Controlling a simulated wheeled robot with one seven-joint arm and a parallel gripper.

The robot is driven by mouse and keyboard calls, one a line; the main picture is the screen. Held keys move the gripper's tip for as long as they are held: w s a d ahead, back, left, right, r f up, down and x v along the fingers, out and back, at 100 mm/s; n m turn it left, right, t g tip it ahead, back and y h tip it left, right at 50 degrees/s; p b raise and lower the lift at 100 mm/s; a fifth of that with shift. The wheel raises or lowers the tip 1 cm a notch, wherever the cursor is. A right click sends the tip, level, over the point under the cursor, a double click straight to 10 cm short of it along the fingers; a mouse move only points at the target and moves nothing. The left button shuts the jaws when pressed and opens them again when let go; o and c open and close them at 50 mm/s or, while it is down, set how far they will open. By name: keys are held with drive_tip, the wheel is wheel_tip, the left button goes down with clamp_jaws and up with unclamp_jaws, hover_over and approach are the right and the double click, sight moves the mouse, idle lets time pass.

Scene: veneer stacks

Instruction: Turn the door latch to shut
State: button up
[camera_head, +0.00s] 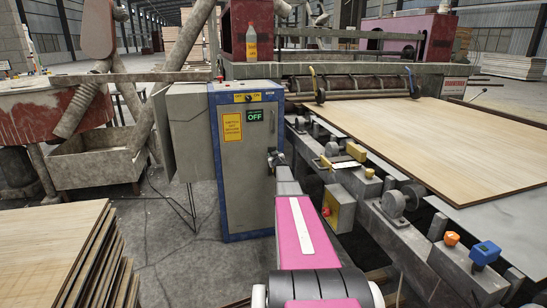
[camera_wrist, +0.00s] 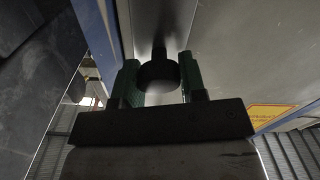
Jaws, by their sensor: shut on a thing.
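A grey cabinet with a blue frame (camera_head: 248,235) stands left of the machine. Its grey front door (camera_head: 247,185) carries an orange label and a small "OFF" display. My gripper (camera_head: 273,158) is at the right edge of the door, at about mid height. In the wrist view my gripper (camera_wrist: 160,82) has its two green fingers on either side of a dark round latch knob (camera_wrist: 158,72), shut on it. The knob stands out from the grey metal door surface (camera_wrist: 225,60). In the head view my gripper and arm mostly hide the latch.
A grey side panel (camera_head: 181,135) stands open at the cabinet's left. The machine bed with rollers and a large veneer sheet (camera_head: 440,140) lies to the right. A veneer stack (camera_head: 50,250) stands at lower left.

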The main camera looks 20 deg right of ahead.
drive_tip(key=n, duration=0.7)
drive_tip(key=shift+a+f, duration=0.1)
drive_tip(key=shift+a, duration=0.1)
drive_tip(key=n, duration=0.4)
drive_tip(key=shift+f+n, duration=0.15)
drive_tip(key=shift+n, duration=1.85)
drive_tip(key=shift+a, duration=0.1)
drive_tip(key=o, duration=0.9)
drive_tip(key=s, duration=0.3)
drive_tip(key=s+a, duration=0.1)
drive_tip(key=s, duration=0.6)
drive_tip(key=shift+s+a, duration=0.3)
drive_tip(key=shift+s, duration=0.05)
